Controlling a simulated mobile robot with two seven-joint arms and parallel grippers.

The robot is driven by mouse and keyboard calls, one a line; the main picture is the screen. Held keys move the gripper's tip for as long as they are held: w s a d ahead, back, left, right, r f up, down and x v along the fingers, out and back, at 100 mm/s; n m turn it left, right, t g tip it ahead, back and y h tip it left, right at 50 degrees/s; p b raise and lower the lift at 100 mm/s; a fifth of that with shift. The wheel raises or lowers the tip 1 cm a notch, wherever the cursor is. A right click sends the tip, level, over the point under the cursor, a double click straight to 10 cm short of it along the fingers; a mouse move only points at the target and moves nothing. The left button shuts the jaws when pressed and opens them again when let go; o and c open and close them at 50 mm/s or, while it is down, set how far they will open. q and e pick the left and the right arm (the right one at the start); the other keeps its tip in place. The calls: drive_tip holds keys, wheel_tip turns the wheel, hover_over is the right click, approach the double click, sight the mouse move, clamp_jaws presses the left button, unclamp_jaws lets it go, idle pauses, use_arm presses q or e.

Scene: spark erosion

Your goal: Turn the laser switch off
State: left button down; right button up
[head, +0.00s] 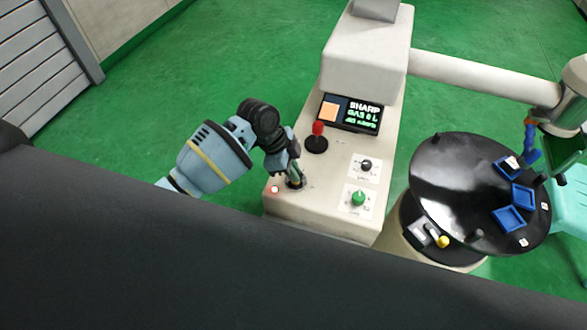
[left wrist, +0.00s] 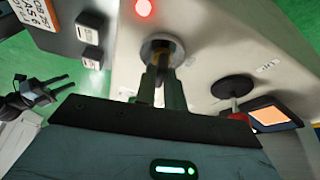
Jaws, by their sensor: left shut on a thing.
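The laser switch, a small lever on a round metal base, stands at the near left corner of the cream console; its base (left wrist: 162,45) shows in the left wrist view. My left gripper (head: 294,176) reaches down over it, and in the left wrist view its two fingers (left wrist: 162,88) are shut on the lever, hiding most of it. A red light (head: 274,189) glows beside the switch; it also shows in the left wrist view (left wrist: 144,8). A dark gripper, seemingly my right one (left wrist: 66,84), shows far left in the left wrist view, fingers apart and empty.
The console (head: 336,200) also carries a red-knobbed lever (head: 318,129), a black knob (head: 366,165), a green knob (head: 358,198) and a lit screen (head: 350,113). A round black table (head: 450,180) with blue trays (head: 509,218) stands to the right.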

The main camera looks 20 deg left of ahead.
use_arm(q)
drive_tip(key=n+t, duration=0.1)
drive_tip(key=n, duration=0.3)
drive_tip(key=shift+s+t, duration=0.15)
drive_tip(key=shift+t, duration=0.25)
drive_tip(key=n+t+y, duration=0.1)
drive_tip(key=n, duration=0.3)
drive_tip(key=shift+d, duration=0.1)
drive_tip(key=n+y, duration=0.1)
drive_tip(key=n, duration=0.1)
drive_tip(key=n+t+y, duration=0.1)
drive_tip(key=n, duration=0.1)
drive_tip(key=shift+s+d+n, duration=0.1)
drive_tip(key=shift+n, duration=0.2)
drive_tip(key=shift+n+y, duration=0.6)
drive_tip(key=shift+n, duration=0.9)
drive_tip(key=c, duration=1.5)
unclamp_jaws()
drive_tip(key=shift+r, duration=0.1)
